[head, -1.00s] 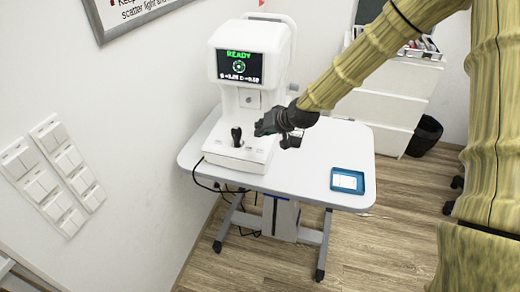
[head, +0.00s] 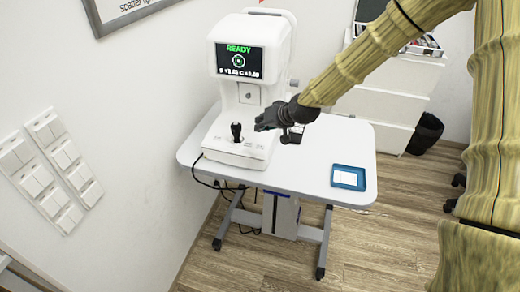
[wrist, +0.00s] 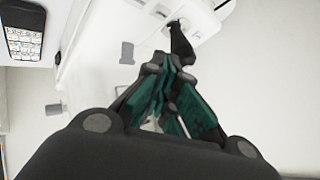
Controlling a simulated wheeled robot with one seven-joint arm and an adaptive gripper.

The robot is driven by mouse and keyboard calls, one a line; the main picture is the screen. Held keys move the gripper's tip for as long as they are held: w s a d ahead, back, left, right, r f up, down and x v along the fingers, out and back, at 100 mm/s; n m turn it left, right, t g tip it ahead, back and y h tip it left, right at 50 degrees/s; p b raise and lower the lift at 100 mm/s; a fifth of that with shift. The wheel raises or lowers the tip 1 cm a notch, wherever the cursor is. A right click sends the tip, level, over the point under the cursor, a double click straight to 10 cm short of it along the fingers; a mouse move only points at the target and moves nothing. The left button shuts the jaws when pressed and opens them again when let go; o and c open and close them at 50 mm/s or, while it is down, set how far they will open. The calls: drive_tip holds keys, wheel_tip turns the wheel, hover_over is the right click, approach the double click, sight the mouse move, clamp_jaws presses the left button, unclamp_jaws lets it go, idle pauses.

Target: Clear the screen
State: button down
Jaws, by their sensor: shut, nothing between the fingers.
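The white eye-test machine (head: 245,95) stands on the table. Its dark screen (head: 239,62) shows green "READY", a ring mark and a line of small figures. A black joystick (head: 236,132) stands upright on its base; it also shows in the wrist view (wrist: 182,45), just beyond my fingertips. My gripper (head: 260,125) is shut and empty, over the right side of the base, to the right of the joystick and below the screen. A gap shows between it and the joystick in the head view. In the wrist view its fingertips (wrist: 167,63) are together.
A blue tray (head: 348,187) with a white card lies at the table's (head: 310,180) right front. A dark object (head: 292,135) stands behind my gripper. White drawers (head: 385,105) and a black bin (head: 426,134) are at back right. The tabletop's front middle is clear.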

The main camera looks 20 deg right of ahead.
sight(261, 146)
drive_tip(key=shift+w+d+f+b, duration=0.2)
drive_tip(key=shift+f+b, duration=0.6)
drive_tip(key=shift+f, duration=0.75)
drive_tip(key=shift+w+d+f+b, duration=0.15)
drive_tip(key=shift+f+b, duration=0.65)
drive_tip(key=shift+f, duration=0.7)
drive_tip(key=shift+a+f, duration=0.1)
drive_tip(key=shift+f, duration=0.1)
drive_tip(key=shift+f, duration=0.2)
drive_tip(key=shift+w+f+b, duration=0.1)
drive_tip(key=shift+f+b, duration=0.2)
drive_tip(key=shift+f, duration=0.05)
drive_tip(key=shift+r, duration=0.2)
drive_tip(key=shift+r+p, duration=0.55)
drive_tip(key=shift+r, duration=0.05)
drive_tip(key=shift+s+a+r+p, duration=0.1)
drive_tip(key=shift+s+r+p, duration=0.1)
drive_tip(key=shift+r+p, duration=0.9)
drive_tip(key=shift+s+a+r+p, duration=0.15)
drive_tip(key=shift+r+p, duration=0.5)
drive_tip(key=shift+r, duration=0.75)
